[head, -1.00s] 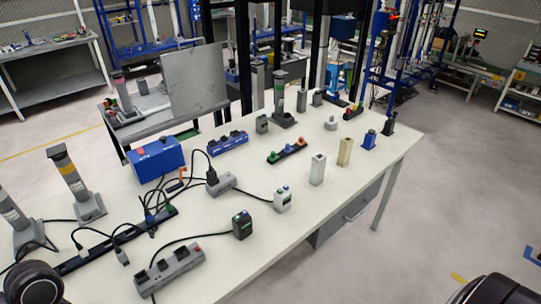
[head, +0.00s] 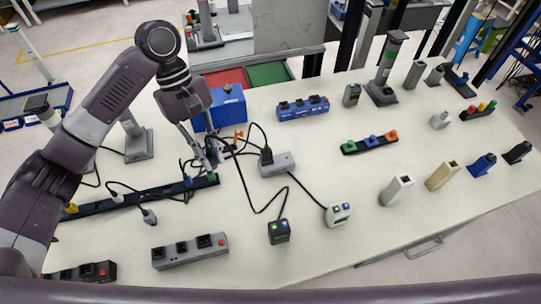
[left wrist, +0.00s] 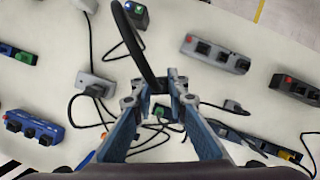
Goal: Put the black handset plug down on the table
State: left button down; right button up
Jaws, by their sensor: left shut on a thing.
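My left gripper (head: 212,160) is above the left middle of the table, its fingers pointing down. In the left wrist view the gripper (left wrist: 160,88) is shut on the black handset plug (left wrist: 157,84), which is mostly hidden between the fingertips. A thick black cable rises from the plug and curves away. In the head view the cable loops over to the black handset (head: 279,232), a small block with green and blue buttons standing on the white table (head: 330,255). Whether the plug touches the table is hard to tell. My right gripper is not in view.
A grey socket strip (head: 190,251) lies in front, a grey socket box (head: 277,164) to the right, and a long black strip (head: 150,195) with tangled cables below the gripper. A blue box (head: 222,108) stands behind. The table's front middle is clear.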

pick_arm(q)
jog(key=x, duration=0.2)
jog(key=shift+f, duration=0.45)
notch_tip(320, 180, down, 17)
jog(key=shift+w+a+r+p, duration=0.15)
jog(key=shift+p, duration=0.3)
jog(key=shift+f, duration=0.35)
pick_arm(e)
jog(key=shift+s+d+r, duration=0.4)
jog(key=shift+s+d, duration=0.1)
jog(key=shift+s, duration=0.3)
pick_arm(q)
jog(key=c, duration=1.9)
grip_release()
jog(key=shift+f, duration=0.1)
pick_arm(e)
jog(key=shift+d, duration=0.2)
